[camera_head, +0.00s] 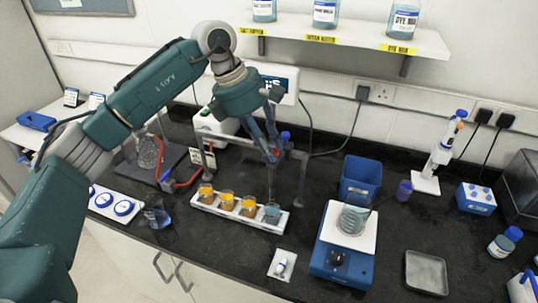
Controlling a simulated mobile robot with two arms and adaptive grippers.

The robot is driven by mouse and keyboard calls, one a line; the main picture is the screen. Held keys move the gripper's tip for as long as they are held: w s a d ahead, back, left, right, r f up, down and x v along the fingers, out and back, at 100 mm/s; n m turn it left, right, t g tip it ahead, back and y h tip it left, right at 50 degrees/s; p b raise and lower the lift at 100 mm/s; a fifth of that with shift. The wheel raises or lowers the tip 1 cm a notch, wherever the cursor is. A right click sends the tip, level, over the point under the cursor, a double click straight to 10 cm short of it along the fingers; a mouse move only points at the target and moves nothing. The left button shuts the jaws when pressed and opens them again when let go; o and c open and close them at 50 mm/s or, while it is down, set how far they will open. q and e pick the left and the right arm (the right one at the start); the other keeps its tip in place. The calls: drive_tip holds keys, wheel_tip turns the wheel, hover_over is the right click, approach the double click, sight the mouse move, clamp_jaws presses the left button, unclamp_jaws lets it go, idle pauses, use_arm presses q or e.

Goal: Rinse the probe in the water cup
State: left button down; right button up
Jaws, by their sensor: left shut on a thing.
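My left gripper (274,153) reaches down from the upper left, its fingers shut on the probe. The probe (272,182) is a thin dark upright shaft below the fingers. Its lower end meets the cup at the right end of a white rack (238,219). That cup (271,213) is blue-grey and looks like the water cup. I cannot tell how deep the tip is in it. Three cups with orange-yellow contents, one of them here (227,200), stand to its left in the same rack. My right gripper is not in view.
A grey frame (302,172) stands close behind the rack. A blue balance (340,262) with a beaker (352,220) stands to the right, with a blue bin (361,176) behind. A small white pad (282,264) lies in front. A shelf (345,38) with bottles hangs above.

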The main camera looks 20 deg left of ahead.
use_arm(q)
drive_tip(key=shift+w+r, duration=0.15)
drive_tip(key=shift+r, duration=0.25)
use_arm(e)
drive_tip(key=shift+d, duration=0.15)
use_arm(q)
drive_tip(key=c, duration=1.5)
unclamp_jaws()
drive_tip(key=shift+c, duration=0.2)
drive_tip(key=shift+s, duration=0.2)
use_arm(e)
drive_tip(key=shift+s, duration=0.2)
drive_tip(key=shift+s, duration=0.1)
use_arm(q)
drive_tip(key=shift+w+a+r, duration=0.1)
drive_tip(key=shift+a+r, duration=0.05)
drive_tip(key=shift+r, duration=0.25)
drive_tip(key=v, duration=1.1)
